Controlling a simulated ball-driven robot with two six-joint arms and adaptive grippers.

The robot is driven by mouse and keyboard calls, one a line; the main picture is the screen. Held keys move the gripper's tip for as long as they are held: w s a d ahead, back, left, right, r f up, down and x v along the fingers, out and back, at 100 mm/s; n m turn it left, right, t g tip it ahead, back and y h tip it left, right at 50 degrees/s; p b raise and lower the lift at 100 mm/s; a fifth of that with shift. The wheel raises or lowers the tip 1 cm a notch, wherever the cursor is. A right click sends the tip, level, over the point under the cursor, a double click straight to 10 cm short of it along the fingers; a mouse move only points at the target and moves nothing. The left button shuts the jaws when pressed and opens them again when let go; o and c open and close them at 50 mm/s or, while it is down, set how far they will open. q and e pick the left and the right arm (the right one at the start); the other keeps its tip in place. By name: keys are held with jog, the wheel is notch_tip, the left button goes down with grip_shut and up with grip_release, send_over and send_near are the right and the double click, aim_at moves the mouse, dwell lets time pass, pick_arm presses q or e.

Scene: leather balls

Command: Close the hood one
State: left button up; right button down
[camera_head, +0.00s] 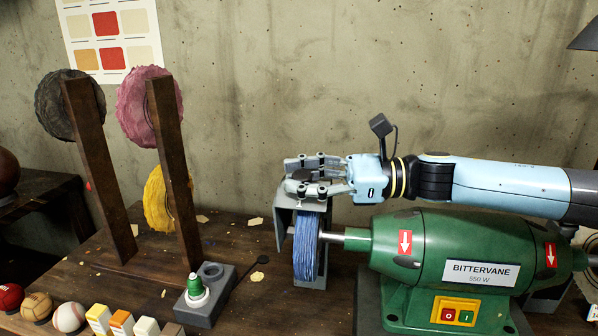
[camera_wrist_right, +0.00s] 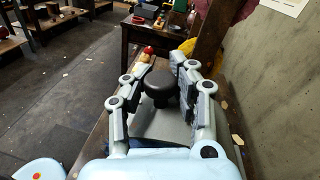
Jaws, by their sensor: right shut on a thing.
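The green bench grinder (camera_head: 450,235) stands at the right of the bench in the head view. A blue wheel (camera_head: 306,247) sits on its left shaft. A grey hood (camera_head: 284,213) stands over and behind the wheel, and the wheel's front shows. My right gripper (camera_head: 294,178) is shut on the dark round knob (camera_head: 302,174) on top of the hood. In the right wrist view the knob (camera_wrist_right: 160,86) is between the two fingers (camera_wrist_right: 157,95), above the grey hood top (camera_wrist_right: 162,126). My left gripper is not in view.
Wooden posts carry a dark wheel (camera_head: 58,100), a pink wheel (camera_head: 137,110) and a yellow wheel (camera_head: 157,200). A grey block (camera_head: 206,306) with a green-topped piece stands left of the grinder. Several balls and small blocks line the front left edge. A concrete wall rises behind.

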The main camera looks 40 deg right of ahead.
jog(key=shift+s+f, duration=0.15)
jog(key=shift+f, duration=0.1)
jog(key=c, duration=1.5)
grip_release()
jog(key=shift+c, duration=0.2)
jog(key=o, duration=0.6)
jog(key=shift+s+d+r, duration=0.15)
jog(key=shift+s+d, duration=0.1)
jog(key=shift+c, duration=0.2)
jog(key=shift+w+a, duration=0.15)
jog(key=v, duration=0.7)
jog(key=shift+d, duration=0.25)
